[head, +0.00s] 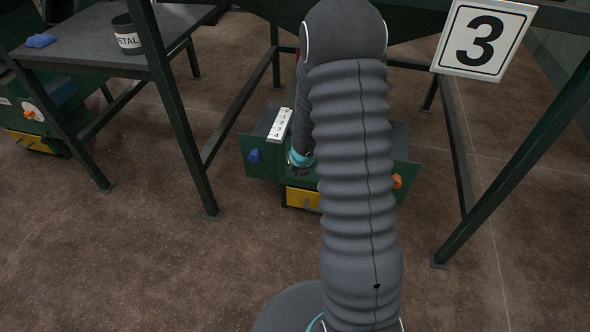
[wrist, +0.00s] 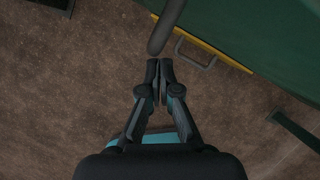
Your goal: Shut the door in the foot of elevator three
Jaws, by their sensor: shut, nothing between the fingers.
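The foot of elevator three is a dark green box (head: 265,170) below the sign with the number 3 (head: 482,38). A blue knob (head: 254,156) shows on its left part and an orange knob (head: 397,181) on its right. A yellow panel (head: 302,198) sits low at its front, partly behind my arm. In the wrist view a yellow edge (wrist: 228,58) with a grey handle (wrist: 195,52) runs along the green body. I cannot tell how far this panel stands open. My gripper (wrist: 159,65) is shut and empty, left of the handle and apart from it.
A dark rod (wrist: 166,28) is close beyond my fingertips. Green frame legs (head: 172,95) stand left and right of the foot. A table (head: 85,43) at left holds a dark pot (head: 127,38) and a blue object (head: 40,41). Brown floor in front is clear.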

